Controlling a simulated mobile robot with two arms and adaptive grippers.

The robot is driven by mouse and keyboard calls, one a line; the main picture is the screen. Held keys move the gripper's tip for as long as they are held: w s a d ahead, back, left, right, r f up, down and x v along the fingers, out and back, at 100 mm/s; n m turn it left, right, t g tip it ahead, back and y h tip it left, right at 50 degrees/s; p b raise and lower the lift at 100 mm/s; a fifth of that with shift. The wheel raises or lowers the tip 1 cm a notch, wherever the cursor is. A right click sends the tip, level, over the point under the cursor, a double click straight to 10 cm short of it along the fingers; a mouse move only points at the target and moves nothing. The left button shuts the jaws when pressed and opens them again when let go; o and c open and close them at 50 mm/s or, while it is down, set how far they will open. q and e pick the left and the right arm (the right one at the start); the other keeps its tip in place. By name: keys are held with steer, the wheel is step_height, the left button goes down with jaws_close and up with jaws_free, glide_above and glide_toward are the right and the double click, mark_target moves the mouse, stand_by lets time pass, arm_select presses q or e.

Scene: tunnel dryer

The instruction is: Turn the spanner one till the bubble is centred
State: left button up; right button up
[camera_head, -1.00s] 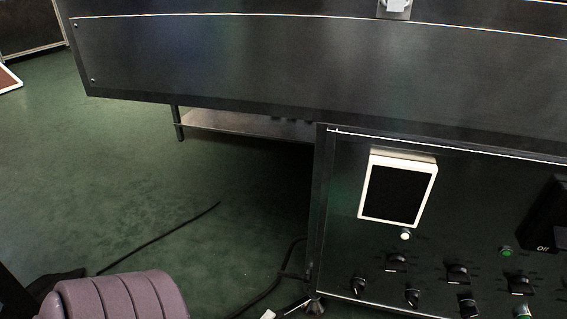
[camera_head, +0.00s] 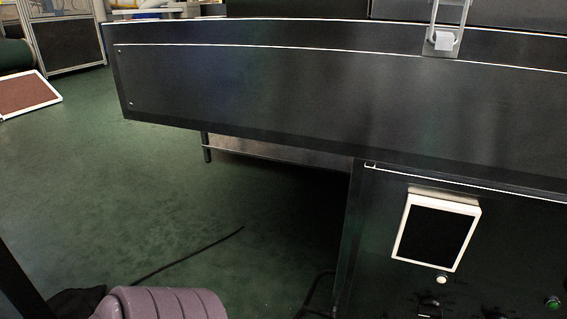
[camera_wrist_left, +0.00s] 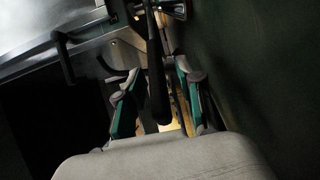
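In the left wrist view my left gripper (camera_wrist_left: 158,103) has its two green-edged fingers spread apart. A long dark bar (camera_wrist_left: 158,90) runs down between them, with a gap visible on each side. It may be the spanner's handle, but the picture is too dark to be sure. Dark hooked metal parts (camera_wrist_left: 66,58) and a grey metal plate (camera_wrist_left: 122,58) lie beyond the fingers. I cannot make out a bubble level in either view. Neither gripper shows in the head view, and my right gripper is not seen.
A long dark machine housing (camera_head: 260,85) crosses the head view, with a metal bracket (camera_head: 441,42) on its upper edge. A control panel with a white-framed screen (camera_head: 436,231) stands at the right. A cable (camera_head: 190,255) lies on the open green floor (camera_head: 90,190).

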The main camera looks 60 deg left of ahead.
arm_select(q)
steer(key=shift+d, duration=0.1)
steer(key=shift+s, duration=0.25)
steer(key=s, duration=0.3)
steer(key=s+d, duration=0.1)
steer(key=s, duration=0.7)
steer(key=shift+s+d, duration=0.2)
steer(key=shift+d, duration=0.2)
